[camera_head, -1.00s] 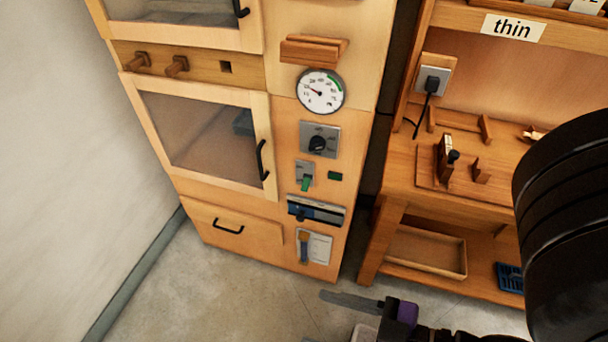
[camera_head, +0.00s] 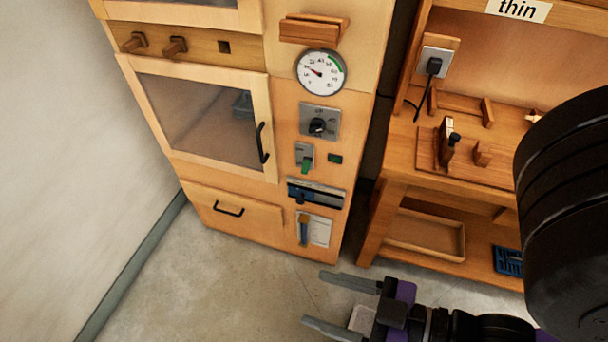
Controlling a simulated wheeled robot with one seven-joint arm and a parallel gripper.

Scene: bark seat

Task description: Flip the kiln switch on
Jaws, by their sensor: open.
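The kiln (camera_head: 285,220) is a tall wooden cabinet at the centre left with a windowed door. Its switch (camera_head: 305,163) is a green lever on a small grey plate, pointing downward, below the dark dial knob (camera_head: 317,125). A small dark green indicator (camera_head: 335,159) sits to the right of the switch. My gripper (camera_head: 313,298) is low in the view, its two grey fingers spread apart and pointing left. It is empty, in front of and below the switch, touching nothing that I can see.
A round gauge (camera_head: 320,72) is above the knob. A dark slider panel (camera_head: 316,193) and a card panel (camera_head: 314,230) lie below the switch. A wooden bench (camera_head: 410,190) stands right of the kiln. The floor (camera_head: 230,290) in front is clear.

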